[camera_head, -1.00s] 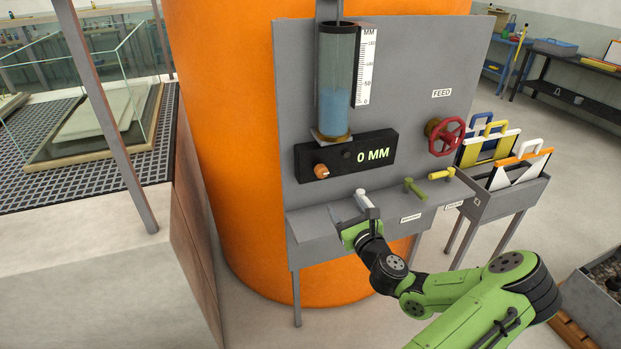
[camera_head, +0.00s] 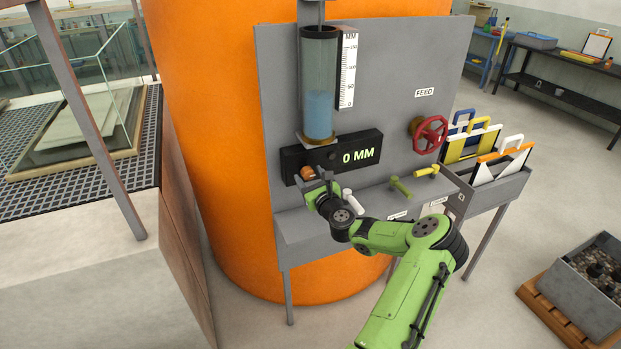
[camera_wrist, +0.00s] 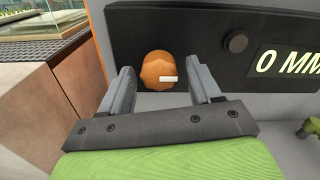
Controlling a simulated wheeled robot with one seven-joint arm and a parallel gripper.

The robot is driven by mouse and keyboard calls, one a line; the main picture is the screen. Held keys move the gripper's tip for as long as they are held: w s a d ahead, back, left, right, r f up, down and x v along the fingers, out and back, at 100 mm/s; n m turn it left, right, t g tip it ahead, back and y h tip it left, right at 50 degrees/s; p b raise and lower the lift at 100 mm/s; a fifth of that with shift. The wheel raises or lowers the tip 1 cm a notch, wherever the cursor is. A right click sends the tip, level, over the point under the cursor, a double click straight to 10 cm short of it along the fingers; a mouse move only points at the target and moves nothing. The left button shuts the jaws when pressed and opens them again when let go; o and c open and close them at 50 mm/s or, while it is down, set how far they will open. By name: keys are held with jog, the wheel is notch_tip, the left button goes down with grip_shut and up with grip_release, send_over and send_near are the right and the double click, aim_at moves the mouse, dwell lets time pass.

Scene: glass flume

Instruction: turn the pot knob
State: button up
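The pot knob (camera_wrist: 158,70) is a small orange faceted knob with a white pointer mark, on the black display box (camera_head: 352,141) that reads 0 MM. In the wrist view the pointer mark points right. My gripper (camera_wrist: 160,80) is open, with one finger left of the knob and one right of it. Gaps show between the knob and both fingers in that view; how far the tips reach along the knob is hard to tell. In the head view my gripper (camera_head: 317,180) is at the knob (camera_head: 308,172) and hides part of it.
A small black button (camera_wrist: 235,42) sits right of the knob. White (camera_head: 350,200), green (camera_head: 401,187) and yellow (camera_head: 427,171) handles stick out of the panel shelf below. A red wheel (camera_head: 430,134) is on the grey panel at right. A water tube (camera_head: 319,90) stands above.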

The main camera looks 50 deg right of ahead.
jog(key=c, duration=0.9)
jog(key=shift+n, duration=0.4)
